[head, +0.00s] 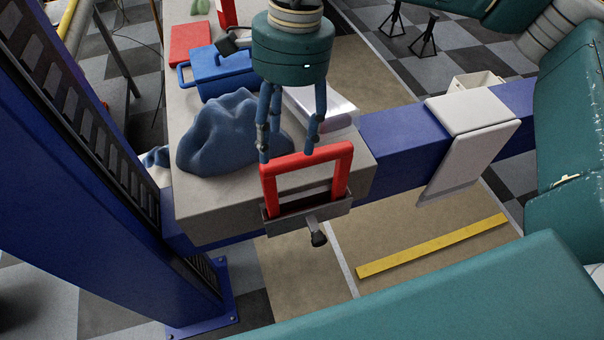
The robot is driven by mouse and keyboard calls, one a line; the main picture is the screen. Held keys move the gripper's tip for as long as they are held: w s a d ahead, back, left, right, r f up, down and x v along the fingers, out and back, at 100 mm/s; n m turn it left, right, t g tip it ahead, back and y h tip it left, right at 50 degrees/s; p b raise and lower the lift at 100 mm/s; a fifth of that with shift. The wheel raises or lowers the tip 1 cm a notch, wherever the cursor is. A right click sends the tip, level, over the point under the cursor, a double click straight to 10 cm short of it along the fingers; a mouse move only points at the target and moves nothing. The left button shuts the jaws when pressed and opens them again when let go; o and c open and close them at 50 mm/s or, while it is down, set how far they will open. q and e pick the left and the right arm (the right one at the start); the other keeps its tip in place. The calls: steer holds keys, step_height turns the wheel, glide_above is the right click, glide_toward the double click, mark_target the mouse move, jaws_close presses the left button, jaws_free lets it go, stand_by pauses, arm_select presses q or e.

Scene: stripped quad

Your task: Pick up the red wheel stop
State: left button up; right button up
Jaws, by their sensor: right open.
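The red wheel stop (318,154) is an upright red frame with an open middle. It stands in a grey metal bracket (325,208) at the front end of a grey worktop. My right gripper (287,153) points down from above, with its blue fingers spread apart and nothing seen between them. Its fingertips appear at or just behind the top bar of the wheel stop, one near the top left corner and one near the middle. I cannot tell whether they touch it. My left gripper is not in view.
A blue crumpled cloth (228,137) lies left of the gripper on the worktop (215,215). A blue box with a handle (218,72) and a red box (190,43) stand behind. A blue beam (395,138) runs right, bearing a grey pad (470,118). A blue post (90,190) rises at left.

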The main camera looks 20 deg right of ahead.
steer(key=shift+t+h, duration=0.3)
steer(key=shift+h, duration=0.4)
steer(key=d, duration=0.1)
steer(key=w+d, duration=0.1)
steer(key=d+r, duration=0.1)
steer(key=d, duration=0.1)
steer(key=shift+w, duration=0.3)
steer(key=p, duration=0.1)
glide_above(309, 158)
steer(key=f, duration=0.4)
steer(key=shift+w+a+f, duration=0.2)
steer(key=shift+w+f, duration=0.05)
steer(key=shift+w, duration=0.1)
steer(key=f+p, duration=0.2)
steer(key=f, duration=0.1)
steer(key=f+p, duration=0.1)
steer(key=shift+s+d+f, duration=0.25)
steer(key=shift+f, duration=0.6)
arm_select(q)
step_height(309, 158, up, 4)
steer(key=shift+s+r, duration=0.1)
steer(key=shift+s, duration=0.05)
arm_select(e)
steer(key=shift+w+r, duration=0.1)
jaws_close()
